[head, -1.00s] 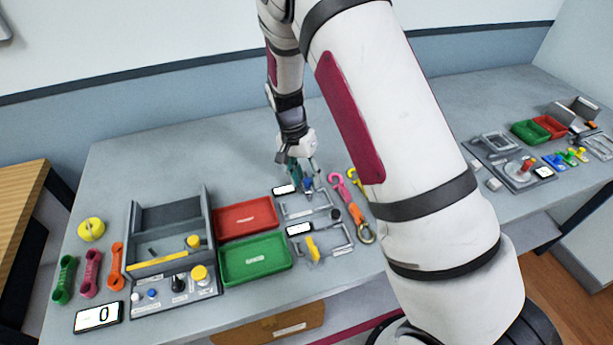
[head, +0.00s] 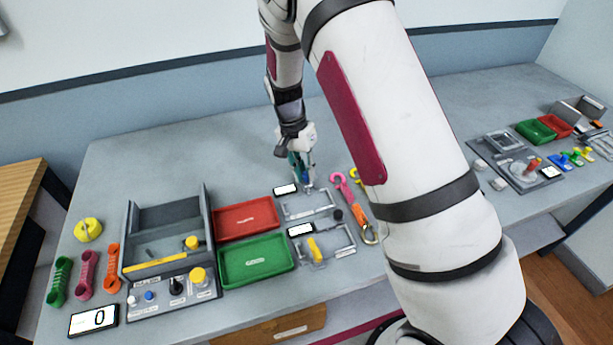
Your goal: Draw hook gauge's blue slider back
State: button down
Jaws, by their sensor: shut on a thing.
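The gauge with the blue slider is a flat grey frame (head: 308,208) with a small white display (head: 285,190) at its back left, near the middle of the table. My gripper (head: 304,182) points down at the back edge of this frame. Its fingers are shut on the blue slider, which they mostly hide. A second grey gauge frame with a yellow slider (head: 315,249) and its own display (head: 300,230) lies just in front.
A red tray (head: 247,204) and a green tray (head: 282,266) are left of the gauges. Pink, yellow and orange hooks (head: 359,212) lie close on the right, partly behind my arm. The table behind the gauges is clear.

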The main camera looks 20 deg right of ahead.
jog(key=shift+w+f, duration=0.15)
jog(key=shift+w, duration=0.5)
jog(key=shift+w+r, duration=0.15)
jog(key=shift+r, duration=0.05)
jog(key=c, duration=1.5)
grip_release()
jog(key=shift+o, duration=0.2)
notch_tip(320, 180, up, 12)
jog(key=w+a, duration=0.1)
jog(key=shift+w+a+f, duration=0.15)
jog(key=shift+w+a, duration=0.2)
jog(key=shift+a, duration=0.05)
